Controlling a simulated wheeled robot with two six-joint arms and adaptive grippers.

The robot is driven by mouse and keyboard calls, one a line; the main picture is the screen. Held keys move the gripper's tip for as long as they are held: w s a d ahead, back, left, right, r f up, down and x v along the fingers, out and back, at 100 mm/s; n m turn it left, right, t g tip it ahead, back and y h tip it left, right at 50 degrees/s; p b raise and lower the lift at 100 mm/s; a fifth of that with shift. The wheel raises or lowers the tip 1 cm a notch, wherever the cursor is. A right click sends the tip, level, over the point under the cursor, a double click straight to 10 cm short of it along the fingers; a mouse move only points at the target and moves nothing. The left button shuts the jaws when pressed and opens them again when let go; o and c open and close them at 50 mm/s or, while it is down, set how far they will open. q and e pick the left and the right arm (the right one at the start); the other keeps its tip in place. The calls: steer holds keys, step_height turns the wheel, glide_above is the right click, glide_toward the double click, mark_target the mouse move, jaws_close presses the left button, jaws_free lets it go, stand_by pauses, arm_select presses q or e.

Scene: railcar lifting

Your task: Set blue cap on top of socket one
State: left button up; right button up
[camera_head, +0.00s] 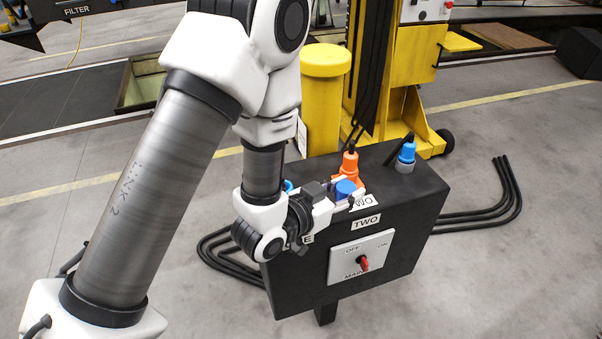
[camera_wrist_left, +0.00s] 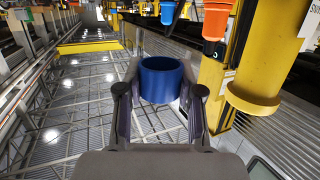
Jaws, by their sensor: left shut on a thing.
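My left gripper (camera_head: 340,198) is shut on the blue cap (camera_head: 345,188), above the top of the black box (camera_head: 398,240). In the left wrist view the cap (camera_wrist_left: 161,80) is a blue, open-ended ring between the two fingers. A small blue piece (camera_head: 288,185) shows behind my left wrist; I cannot tell what it is. My arm hides the box's left part and its front label except for an "E", so socket one cannot be seen clearly. My right gripper is not in view.
An orange plug (camera_head: 350,163) with a cable stands behind the cap. A blue plug (camera_head: 407,152) stands at the box's right. A panel with a red switch (camera_head: 363,263) is on the front. A yellow post (camera_head: 323,95) and a yellow machine (camera_head: 415,60) stand behind.

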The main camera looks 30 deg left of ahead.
arm_select(q)
steer(key=a+p, duration=0.2)
steer(key=a, duration=0.3)
steer(key=a+p, duration=0.1)
steer(key=a, duration=0.4)
steer(key=a+f+p, duration=0.1)
steer(key=a+p, duration=0.1)
steer(key=a, duration=0.4)
steer(key=shift+w+a+p, duration=0.1)
steer(key=shift+w+p, duration=0.25)
steer(key=shift+w, duration=0.05)
steer(key=f, duration=0.3)
steer(key=shift+d+f, duration=0.25)
steer(key=shift+w+f, duration=0.2)
steer(key=shift+w, duration=0.05)
steer(key=shift+s+b, duration=0.2)
steer(key=shift+b, duration=0.15)
steer(key=shift+f, duration=0.3)
steer(key=o, duration=0.8)
steer(key=shift+w, duration=0.1)
steer(key=shift+o, duration=0.2)
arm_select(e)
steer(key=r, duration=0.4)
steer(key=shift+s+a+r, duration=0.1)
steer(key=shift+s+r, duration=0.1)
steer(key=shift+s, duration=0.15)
